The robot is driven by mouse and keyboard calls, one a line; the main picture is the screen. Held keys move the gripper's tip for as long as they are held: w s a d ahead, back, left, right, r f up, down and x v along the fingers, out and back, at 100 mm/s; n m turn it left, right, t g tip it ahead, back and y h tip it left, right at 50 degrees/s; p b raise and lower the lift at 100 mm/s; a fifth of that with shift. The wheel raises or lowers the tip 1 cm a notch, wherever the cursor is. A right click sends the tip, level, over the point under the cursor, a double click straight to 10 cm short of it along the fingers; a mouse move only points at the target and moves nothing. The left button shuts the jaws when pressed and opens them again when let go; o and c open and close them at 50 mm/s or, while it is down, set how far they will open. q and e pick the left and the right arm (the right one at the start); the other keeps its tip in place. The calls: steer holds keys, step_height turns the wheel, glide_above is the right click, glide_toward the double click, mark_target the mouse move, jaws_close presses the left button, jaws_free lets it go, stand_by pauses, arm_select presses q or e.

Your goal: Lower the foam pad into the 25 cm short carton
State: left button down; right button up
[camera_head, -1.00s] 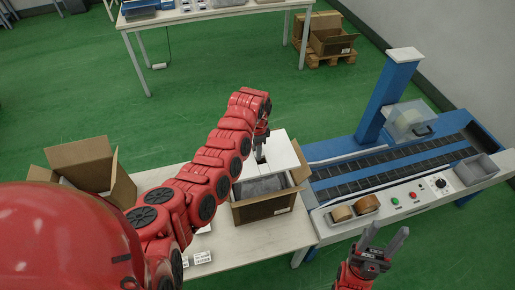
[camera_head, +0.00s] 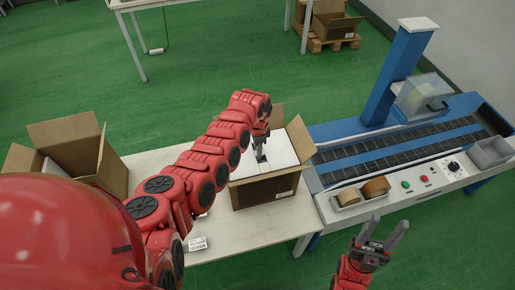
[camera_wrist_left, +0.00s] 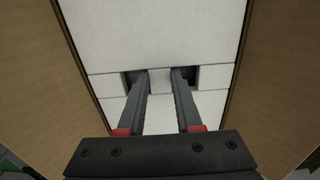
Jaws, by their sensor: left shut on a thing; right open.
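The open brown carton (camera_head: 268,193) stands on the white table, flaps up. The white foam pad (camera_head: 281,149) lies across its opening, between the carton walls, and hides the contents. In the left wrist view the pad (camera_wrist_left: 160,30) has two dark slots with a narrow bridge between them, and cardboard rises on both sides. My left gripper (camera_head: 261,157) reaches down into the carton and is shut on the pad at this bridge; its fingers (camera_wrist_left: 159,76) enter the slots. How deep the pad sits is unclear. My right gripper (camera_head: 384,238) is open and empty, right of the table.
Another open carton (camera_head: 72,150) stands at the table's left, partly behind my left arm. A label sheet (camera_head: 196,244) lies on the table front (camera_head: 245,232). The blue conveyor machine (camera_head: 400,150), with tape rolls (camera_head: 362,190) and buttons, adjoins the carton's right side.

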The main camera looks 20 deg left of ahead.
arm_select(q)
steer(key=shift+f, duration=0.45)
steer(key=c, duration=0.5)
jaws_free()
step_height(320, 180, up, 22)
steer(key=p, duration=1.6)
steer(key=shift+p, duration=0.3)
